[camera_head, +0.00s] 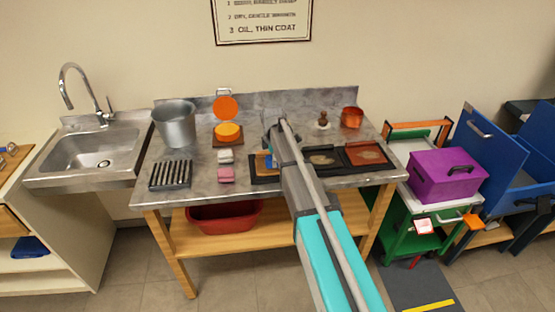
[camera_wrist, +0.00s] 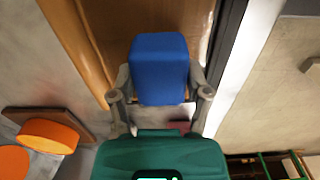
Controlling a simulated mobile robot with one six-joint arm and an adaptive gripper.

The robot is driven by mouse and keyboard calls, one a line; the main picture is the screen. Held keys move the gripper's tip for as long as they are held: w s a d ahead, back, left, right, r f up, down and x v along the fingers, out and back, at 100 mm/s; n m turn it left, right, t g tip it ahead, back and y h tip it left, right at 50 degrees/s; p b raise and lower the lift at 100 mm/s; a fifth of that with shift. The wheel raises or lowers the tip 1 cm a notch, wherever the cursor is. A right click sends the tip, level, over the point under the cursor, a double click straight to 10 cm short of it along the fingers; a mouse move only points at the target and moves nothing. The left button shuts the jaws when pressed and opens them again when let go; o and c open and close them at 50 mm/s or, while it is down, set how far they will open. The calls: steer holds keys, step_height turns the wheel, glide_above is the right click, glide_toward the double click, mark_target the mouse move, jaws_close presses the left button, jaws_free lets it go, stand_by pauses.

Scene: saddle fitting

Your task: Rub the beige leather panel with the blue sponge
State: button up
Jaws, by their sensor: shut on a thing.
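My gripper (camera_wrist: 160,95) is shut on the blue sponge (camera_wrist: 160,65), which sits between its two fingers in the wrist view. A tan, beige-looking panel surface (camera_wrist: 72,35) runs beside and behind the sponge, with a browner area next to it. I cannot tell whether the sponge touches it. My arm hides the sponge and most of my gripper there.
More panels (camera_head: 367,154) lie right of my arm. A sink (camera_head: 95,150) adjoins the left side.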

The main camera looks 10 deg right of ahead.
mark_target(262, 167)
steer(key=shift+a, duration=0.65)
steer(key=shift+a+f, duration=0.1)
steer(key=shift+a, duration=0.05)
steer(key=shift+a, duration=1.65)
steer(key=shift+d, duration=0.2)
steer(key=shift+d, duration=1.65)
steer(key=shift+d, duration=0.1)
steer(key=shift+d, duration=1.65)
steer(key=shift+d, duration=0.2)
steer(key=shift+d, duration=1.6)
